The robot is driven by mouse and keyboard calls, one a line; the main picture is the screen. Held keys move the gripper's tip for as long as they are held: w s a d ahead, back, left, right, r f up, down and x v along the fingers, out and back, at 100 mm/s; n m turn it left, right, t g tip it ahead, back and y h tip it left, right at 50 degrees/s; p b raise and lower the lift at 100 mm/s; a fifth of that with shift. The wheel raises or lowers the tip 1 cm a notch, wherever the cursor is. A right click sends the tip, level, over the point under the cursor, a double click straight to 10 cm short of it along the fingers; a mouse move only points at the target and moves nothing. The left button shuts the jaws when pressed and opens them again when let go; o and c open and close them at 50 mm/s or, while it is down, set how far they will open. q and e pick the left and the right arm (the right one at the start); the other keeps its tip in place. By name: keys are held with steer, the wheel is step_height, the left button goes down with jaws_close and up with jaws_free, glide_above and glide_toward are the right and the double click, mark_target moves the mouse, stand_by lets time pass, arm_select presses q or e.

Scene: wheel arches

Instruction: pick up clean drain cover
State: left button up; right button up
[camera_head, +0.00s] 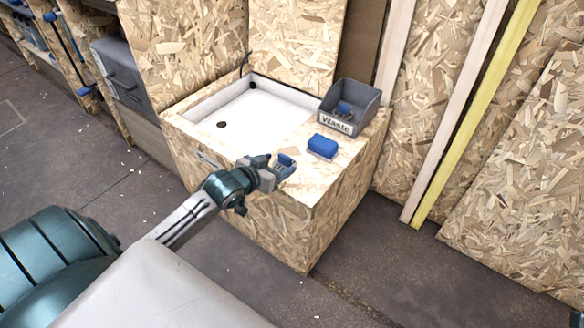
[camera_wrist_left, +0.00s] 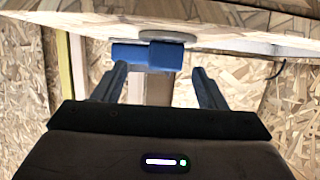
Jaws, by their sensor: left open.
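A flat grey round disc, which looks like the drain cover (camera_wrist_left: 168,36), lies on the wooden counter top in the left wrist view, close to a blue block. In the head view I cannot make it out clearly; my left gripper may hide it. My left gripper (camera_head: 286,166) is over the front edge of the counter. Its blue fingers stand apart in the left wrist view (camera_wrist_left: 160,88), with nothing held between them. The disc and block are beyond the fingertips there.
The blue block, like a sponge (camera_head: 322,147), lies on the counter (camera_head: 312,183). A white sink (camera_head: 255,118) with a dark drain hole (camera_head: 221,124) is at left. A grey bin marked "Waste" (camera_head: 366,100) stands behind, holding something blue. Wooden walls rise behind the counter.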

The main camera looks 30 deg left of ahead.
mark_target(283, 160)
arm_select(q)
steer(key=shift+x, duration=0.9)
steer(key=shift+a+b+x, duration=0.15)
steer(key=shift+b+x, duration=0.6)
steer(key=shift+x, duration=0.6)
steer(key=shift+a+b+x, duration=0.15)
steer(key=shift+b+x, duration=0.55)
steer(key=shift+x, duration=0.6)
steer(key=shift+r, duration=0.1)
steer(key=c, duration=1.1)
